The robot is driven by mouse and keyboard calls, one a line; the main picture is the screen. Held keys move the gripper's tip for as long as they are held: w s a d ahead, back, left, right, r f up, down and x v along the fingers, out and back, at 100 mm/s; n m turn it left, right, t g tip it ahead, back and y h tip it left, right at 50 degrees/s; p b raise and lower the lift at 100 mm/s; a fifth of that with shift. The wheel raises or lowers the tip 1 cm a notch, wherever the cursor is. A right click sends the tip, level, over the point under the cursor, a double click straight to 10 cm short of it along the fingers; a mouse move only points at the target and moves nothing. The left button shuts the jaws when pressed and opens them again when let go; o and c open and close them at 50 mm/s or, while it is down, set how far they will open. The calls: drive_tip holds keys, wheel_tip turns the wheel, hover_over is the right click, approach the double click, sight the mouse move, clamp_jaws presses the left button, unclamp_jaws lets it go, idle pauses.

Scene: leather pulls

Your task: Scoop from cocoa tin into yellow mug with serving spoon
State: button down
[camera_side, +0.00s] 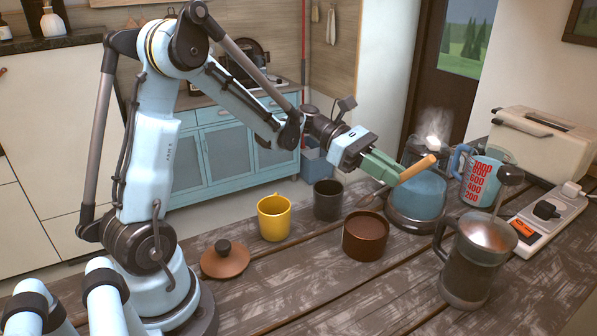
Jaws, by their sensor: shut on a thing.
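My gripper (392,170) is shut on the serving spoon by its wooden handle (419,168), which sticks out to the upper right of the green fingers. The spoon's dark bowl end seems to show below and left of the fingers, but is hard to make out. The gripper is above and slightly right of the cocoa tin (366,238), an open, round, brown-red container on the table. Its contents cannot be made out. The yellow mug (273,219) stands upright to the left of the tin, apart from it.
A dark mug (328,201) stands between the yellow mug and the gripper. A brown lid with a knob (225,260) lies at left. A steaming blue kettle (416,195), French press (477,262), measuring jug (484,178) and power strip (546,222) crowd the right.

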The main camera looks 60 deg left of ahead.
wheel_tip(320, 180, up, 2)
drive_tip(key=shift+r, duration=0.1)
drive_tip(key=shift+s+d+r+n+y, duration=0.1)
drive_tip(key=shift+s+n+y, duration=0.05)
drive_tip(key=shift+n+y, duration=0.2)
drive_tip(key=s+a+n+t+y, duration=0.3)
drive_tip(key=s+a+n+y, duration=0.45)
drive_tip(key=n+y, duration=0.55)
drive_tip(key=shift+f, duration=3.45)
drive_tip(key=a+h, duration=0.1)
drive_tip(key=w+a+h, duration=0.1)
drive_tip(key=a, duration=0.1)
drive_tip(key=a+n+h, duration=0.1)
drive_tip(key=a, duration=0.1)
drive_tip(key=shift+w+r, duration=0.3)
drive_tip(key=shift+r, duration=0.1)
